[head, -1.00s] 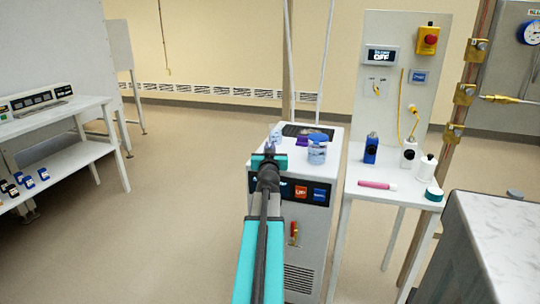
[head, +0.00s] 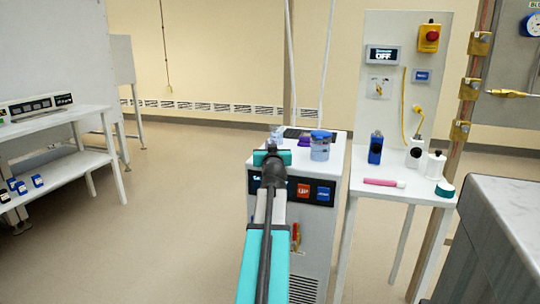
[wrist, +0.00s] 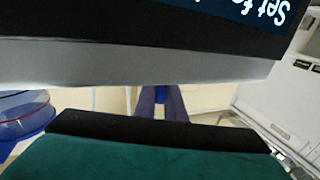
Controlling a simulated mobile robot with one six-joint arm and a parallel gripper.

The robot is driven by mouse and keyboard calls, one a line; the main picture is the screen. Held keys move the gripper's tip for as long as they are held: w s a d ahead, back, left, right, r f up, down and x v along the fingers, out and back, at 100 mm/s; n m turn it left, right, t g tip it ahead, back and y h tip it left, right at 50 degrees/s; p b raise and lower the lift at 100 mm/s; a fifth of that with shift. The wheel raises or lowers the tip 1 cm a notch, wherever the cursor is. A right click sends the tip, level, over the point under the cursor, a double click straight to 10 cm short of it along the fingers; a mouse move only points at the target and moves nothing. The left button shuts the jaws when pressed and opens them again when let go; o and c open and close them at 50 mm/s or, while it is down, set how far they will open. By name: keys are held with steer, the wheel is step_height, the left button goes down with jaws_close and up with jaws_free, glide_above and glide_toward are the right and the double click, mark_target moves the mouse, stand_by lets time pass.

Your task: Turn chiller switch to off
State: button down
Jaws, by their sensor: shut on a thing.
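The white chiller cabinet (head: 314,235) stands ahead of me. My gripper (head: 272,157) is at the top left of this panel and hides that part. In the wrist view a dark panel with white lettering (wrist: 235,10) is very close to a teal jaw (wrist: 150,155). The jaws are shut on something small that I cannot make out. No switch handle is clearly visible. A red-handled valve (head: 296,233) on the cabinet front is partly behind my arm.
A blue-lidded jar (head: 320,147) and a purple thing (head: 304,142) are on the cabinet top. A side table (head: 395,188) at right holds bottles and a pink tube (head: 383,182). Its backboard (head: 400,115) has a display reading OFF (head: 383,55).

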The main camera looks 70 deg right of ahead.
steer(key=shift+s+a+f+n+t+y+b, duration=0.1)
steer(key=shift+s+f+n+t+y+b, duration=0.15)
steer(key=shift+b, duration=1.55)
steer(key=shift+f+n+t+y+b, duration=0.15)
steer(key=shift+f+b, duration=0.2)
steer(key=shift+b, duration=1.4)
steer(key=shift+s+a+r+t+b, duration=0.15)
steer(key=shift+t+b, duration=0.35)
steer(key=shift+b, duration=1.25)
steer(key=shift+a+r+n+t+y+b, duration=0.1)
steer(key=shift+r+n+t+y+b, duration=0.4)
steer(key=shift+b, duration=1)
steer(key=c, duration=1.8)
jaws_free()
steer(key=shift+a+r, duration=0.1)
steer(key=shift+a, duration=0.05)
steer(key=shift+c, duration=0.2)
steer(key=shift+w, duration=0.2)
steer(key=shift+a, duration=0.1)
steer(key=shift+s+a+f, duration=0.15)
steer(key=shift+f, duration=0.05)
steer(key=p+v, duration=0.3)
steer(key=v, duration=1)
steer(key=shift+s+p, duration=0.15)
steer(key=shift+p, duration=0.2)
